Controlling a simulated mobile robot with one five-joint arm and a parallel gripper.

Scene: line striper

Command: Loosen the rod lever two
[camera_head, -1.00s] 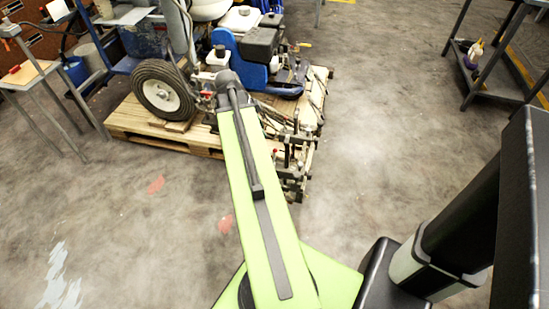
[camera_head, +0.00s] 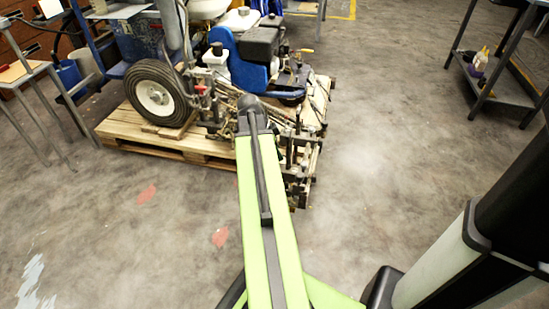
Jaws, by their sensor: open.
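The line striper (camera_head: 257,72) stands on a wooden pallet (camera_head: 150,138), with a blue body, black engine and large black wheel (camera_head: 158,97). A red-tipped part (camera_head: 201,89) shows right of the wheel, among rods and clamps. More dark rods and clamps (camera_head: 300,150) stand at the pallet's right front corner. I cannot tell which part is rod lever two. My green arm reaches forward, and its dark far joint lies in front of the rods. My gripper does not show; it is hidden beyond the arm's far end.
A small table (camera_head: 30,75) stands at the left, beside blue and grey buckets (camera_head: 88,65). A dark metal shelf (camera_head: 495,75) stands at the upper right. The concrete floor (camera_head: 390,160) is clear between the pallet and the shelf.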

